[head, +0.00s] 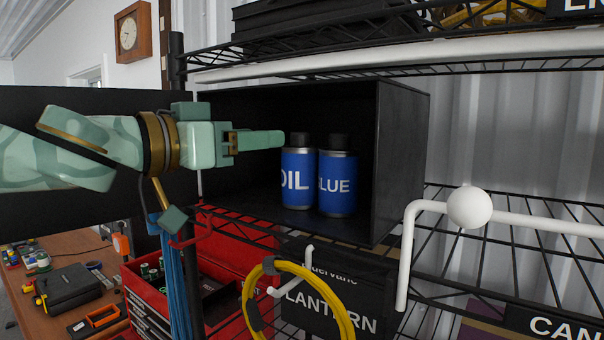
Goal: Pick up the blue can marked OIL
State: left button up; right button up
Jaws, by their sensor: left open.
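The blue can marked OIL (297,180) stands upright inside an open black box (402,150) on a wire shelf. It has a black cap and silver bands. A similar blue can (338,185), its label reading "LUE" in the visible part, stands close to its right. My left gripper (270,140) reaches in from the left, level with the OIL can's cap. Its visible finger ends just left of the cap, and I cannot tell whether it touches. The gripper is open and holds nothing. Its other finger is hard to make out. My right gripper is not in view.
A white rail with a ball (470,207) runs across the right front. A yellow cable coil (300,300) hangs below the box, before a case marked LANTERN. A red tool chest (225,255) stands lower left. The upper shelf (400,55) closely overhangs the box.

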aim_at(294, 136)
pick_arm(q)
jog(key=x, duration=0.4)
jog(key=shift+w+d+p, duration=0.15)
jog(key=shift+p, duration=0.2)
jog(key=shift+x, duration=1.2)
jog(key=shift+w+d+p, duration=0.2)
jog(key=shift+w+p, duration=0.05)
jog(key=shift+p, duration=0.05)
jog(key=p+x, duration=0.2)
jog(key=x, duration=0.2)
jog(key=shift+w+a, duration=0.1)
jog(key=shift+w, duration=0.05)
jog(key=shift+w+f, duration=0.1)
jog(key=shift+w, duration=0.05)
jog(key=c, duration=0.7)
jog(key=shift+s, duration=0.25)
jog(key=c, duration=0.5)
jog(key=shift+w, duration=0.1)
grip_shut()
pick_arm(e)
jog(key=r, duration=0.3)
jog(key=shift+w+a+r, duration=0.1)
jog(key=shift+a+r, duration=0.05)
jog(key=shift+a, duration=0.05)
